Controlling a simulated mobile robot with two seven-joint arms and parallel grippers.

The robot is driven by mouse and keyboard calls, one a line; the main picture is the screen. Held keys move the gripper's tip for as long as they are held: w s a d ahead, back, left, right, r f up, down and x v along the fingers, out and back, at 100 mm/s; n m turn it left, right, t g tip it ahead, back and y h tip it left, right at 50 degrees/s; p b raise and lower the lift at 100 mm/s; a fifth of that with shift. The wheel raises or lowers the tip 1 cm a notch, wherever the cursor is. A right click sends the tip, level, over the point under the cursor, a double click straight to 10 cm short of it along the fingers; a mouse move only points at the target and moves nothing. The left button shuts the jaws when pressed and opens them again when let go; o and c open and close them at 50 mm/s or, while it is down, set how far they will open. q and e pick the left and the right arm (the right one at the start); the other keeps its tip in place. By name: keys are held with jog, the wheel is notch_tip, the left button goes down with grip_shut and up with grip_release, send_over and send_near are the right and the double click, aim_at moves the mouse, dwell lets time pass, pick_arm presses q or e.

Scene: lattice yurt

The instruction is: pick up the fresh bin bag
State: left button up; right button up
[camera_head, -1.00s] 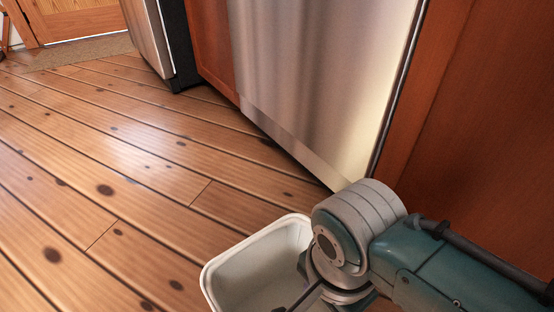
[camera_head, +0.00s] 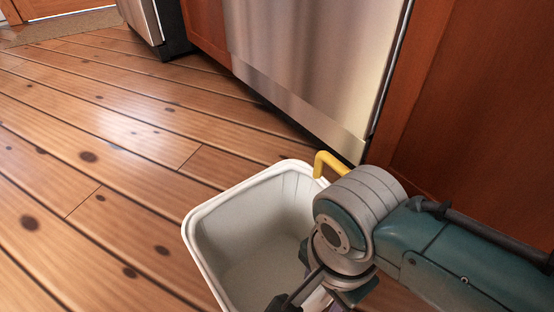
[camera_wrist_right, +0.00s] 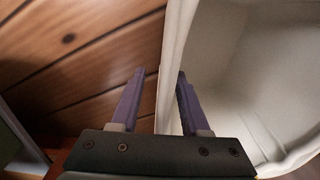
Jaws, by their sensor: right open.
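A white bin (camera_head: 203,235) with an open top stands on the floor at the bottom middle of the head view. Its inside looks empty where I can see it; my right arm covers part of it. No separate bin bag can be made out. In the right wrist view my right gripper (camera_wrist_right: 158,82) is open. The bin's rim (camera_wrist_right: 177,60) runs between its two fingers, one on the floor side and one on the inner side. I cannot tell whether either finger touches the wall. My left gripper is not in view.
A yellow bent bar (camera_head: 332,160) shows just beyond the bin's far rim, partly behind my arm. A steel appliance front (camera_head: 300,60) and reddish wooden cabinets (camera_head: 480,110) stand behind and to the right. The plank floor (camera_head: 90,160) on the left is clear.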

jog(key=shift+w, duration=0.1)
jog(key=shift+c, duration=0.6)
grip_shut()
jog(key=shift+d, duration=0.1)
dwell(0.6)
